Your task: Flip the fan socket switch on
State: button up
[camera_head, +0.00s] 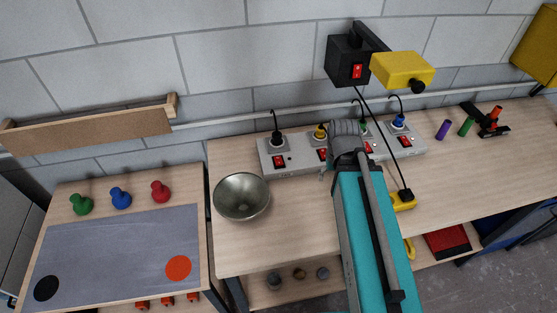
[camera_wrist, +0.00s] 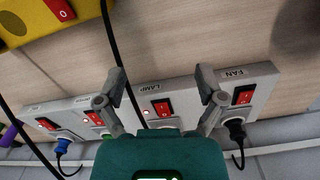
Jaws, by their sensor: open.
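The fan socket is the leftmost on the grey socket strip (camera_head: 307,165) in the head view, with a black plug (camera_head: 277,138) and red rocker switch (camera_head: 279,161). In the wrist view it is rightmost, with a FAN label (camera_wrist: 234,74), its red switch (camera_wrist: 243,95) and black plug (camera_wrist: 235,129). My gripper (camera_wrist: 161,83) is open and empty. Its fingers straddle the LAMP switch (camera_wrist: 162,108) in the wrist view, the right finger lying between LAMP and FAN. The fan switch's position is unclear.
Other plugs, including yellow (camera_head: 320,132) and blue (camera_head: 399,121), stand along the strip. A metal bowl (camera_head: 241,196) is in front of its left end. A black cable (camera_wrist: 122,75) crosses near my left finger. A yellow box (camera_wrist: 40,20) is at the wrist view's upper left.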

jog(key=shift+w+a, duration=0.1)
jog(key=shift+w, duration=0.05)
jog(key=c, duration=0.4)
jog(key=shift+w+a+r+n+p, duration=0.35)
jog(key=shift+w+n, duration=0.1)
jog(key=shift+n, duration=0.15)
jog(key=c, duration=0.5)
jog(key=w+a+r+n+p, duration=0.1)
jog(key=w+a+n, duration=0.1)
jog(key=w+a+r+n+p, duration=0.1)
jog(key=w+n, duration=0.1)
jog(key=n, duration=0.1)
jog(key=w+a+r+n+p, duration=0.1)
jog(key=w+a+n, duration=0.1)
jog(key=shift+w+a+n+g, duration=0.1)
jog(key=shift+a+n+g, duration=0.2)
jog(key=shift+n, duration=0.1)
grip_shut()
jog(key=w+a+r+n+p, duration=0.4)
jog(key=w+a+n, duration=0.3)
jog(key=a+n, duration=0.3)
jog(key=shift+n+g, duration=0.4)
jog(key=shift+n, duration=0.3)
jog(key=shift+r, duration=0.1)
